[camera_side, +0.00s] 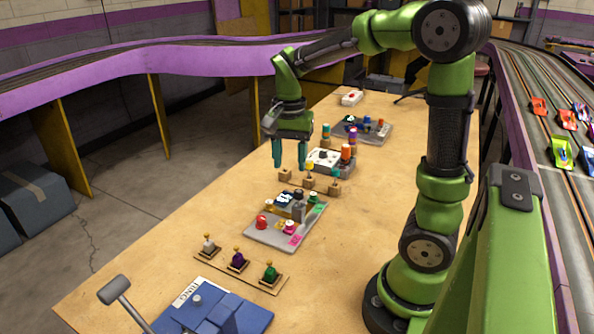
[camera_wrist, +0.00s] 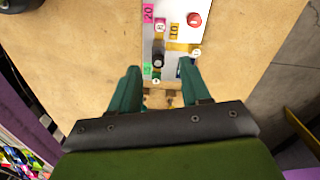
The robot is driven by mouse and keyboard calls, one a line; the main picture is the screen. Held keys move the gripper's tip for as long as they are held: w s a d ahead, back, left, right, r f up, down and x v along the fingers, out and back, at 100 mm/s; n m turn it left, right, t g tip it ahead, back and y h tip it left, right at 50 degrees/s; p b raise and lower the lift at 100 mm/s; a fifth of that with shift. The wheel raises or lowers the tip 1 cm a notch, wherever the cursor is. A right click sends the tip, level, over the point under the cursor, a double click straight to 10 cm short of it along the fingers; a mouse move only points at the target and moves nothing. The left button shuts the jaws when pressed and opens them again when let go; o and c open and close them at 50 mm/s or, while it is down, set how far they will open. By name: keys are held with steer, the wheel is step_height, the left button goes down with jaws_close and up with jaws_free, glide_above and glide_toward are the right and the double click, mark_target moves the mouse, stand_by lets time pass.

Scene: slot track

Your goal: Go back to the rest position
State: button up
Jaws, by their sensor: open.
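My gripper (camera_side: 290,155) hangs over the middle of the wooden table in the side view, fingers pointing down. Its two teal fingers are apart with nothing between them. The fingers also show in the wrist view (camera_wrist: 157,88), on either side of the near end of a grey board (camera_wrist: 178,20). In the side view this grey board (camera_side: 262,238) lies in front of the gripper, with coloured knobs and small parts on it. Small wooden blocks (camera_side: 309,184) stand on the table below and just right of the fingers.
A white box with an orange knob (camera_side: 345,155) and another grey tray (camera_side: 375,133) stand farther back. A strip with three small knobbed pieces (camera_side: 238,262) and a blue device with a lever (camera_side: 235,312) are nearer. A purple-edged track (camera_side: 200,62) runs behind the table's left.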

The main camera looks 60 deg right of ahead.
steer(key=s+a+r+n+t+y, duration=0.1)
steer(key=s+a+r+n+t, duration=0.1)
steer(key=a, duration=0.5)
steer(key=s+a+r+n+t+y, duration=0.1)
steer(key=s+a+r+n+t, duration=0.2)
steer(key=n, duration=0.6)
steer(key=s+a+t, duration=0.2)
steer(key=s+a, duration=0.1)
steer(key=a, duration=0.1)
